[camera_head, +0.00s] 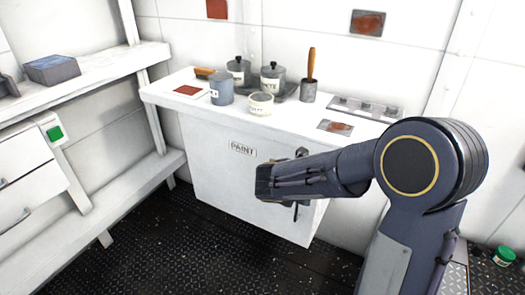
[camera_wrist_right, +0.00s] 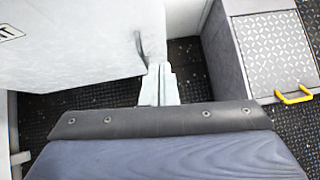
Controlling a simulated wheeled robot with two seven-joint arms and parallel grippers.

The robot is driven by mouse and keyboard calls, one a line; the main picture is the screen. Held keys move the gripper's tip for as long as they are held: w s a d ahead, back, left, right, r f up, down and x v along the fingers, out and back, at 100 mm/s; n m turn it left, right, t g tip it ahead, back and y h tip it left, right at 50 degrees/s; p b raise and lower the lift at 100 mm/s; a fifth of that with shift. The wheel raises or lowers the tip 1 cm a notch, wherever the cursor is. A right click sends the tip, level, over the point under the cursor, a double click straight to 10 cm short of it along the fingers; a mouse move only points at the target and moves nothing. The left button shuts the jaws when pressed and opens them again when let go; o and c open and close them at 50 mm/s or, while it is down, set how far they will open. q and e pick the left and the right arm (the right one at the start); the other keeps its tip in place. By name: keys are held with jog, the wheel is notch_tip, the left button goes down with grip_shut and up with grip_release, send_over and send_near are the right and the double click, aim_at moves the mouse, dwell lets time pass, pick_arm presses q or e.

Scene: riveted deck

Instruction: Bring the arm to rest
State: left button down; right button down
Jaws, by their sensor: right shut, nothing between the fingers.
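My right arm (camera_head: 330,170) comes in from the right in the head view, bent at the elbow, its forearm pointing left across the front of the white cabinet (camera_head: 220,180) marked PAINT. The fingers cannot be made out in the head view. In the right wrist view my right gripper (camera_wrist_right: 159,84) is shut, with its fingers together and nothing held. A pale panel edge (camera_wrist_right: 150,30) lies just beyond the fingertips; I cannot tell whether they touch. My left gripper is in neither view.
Grey pots (camera_head: 272,77), a grey mug (camera_head: 221,90) and a white cup (camera_head: 260,104) stand on the cabinet top. White shelving (camera_head: 85,75) is at the left. A box with a patterned top (camera_wrist_right: 275,50) and yellow handle (camera_wrist_right: 294,95) shows in the wrist view. Dark floor (camera_head: 150,250) is open in front.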

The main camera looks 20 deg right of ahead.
jog(key=s+a+r+m+g+y, duration=0.15)
jog(key=s+m+y, duration=0.35)
jog(key=s+m, duration=0.75)
jog(key=s+a+r+m+t+y, duration=0.25)
jog(key=s+a+m+y, duration=0.35)
jog(key=s+a+m, duration=0.6)
notch_tip(320, 180, up, 15)
jog(key=w+d+m+p, duration=0.1)
jog(key=p, duration=1.3)
jog(key=shift+d+p, duration=0.2)
jog(key=shift+p, duration=0.2)
jog(key=shift+r+m, duration=0.1)
jog(key=shift+m, duration=0.15)
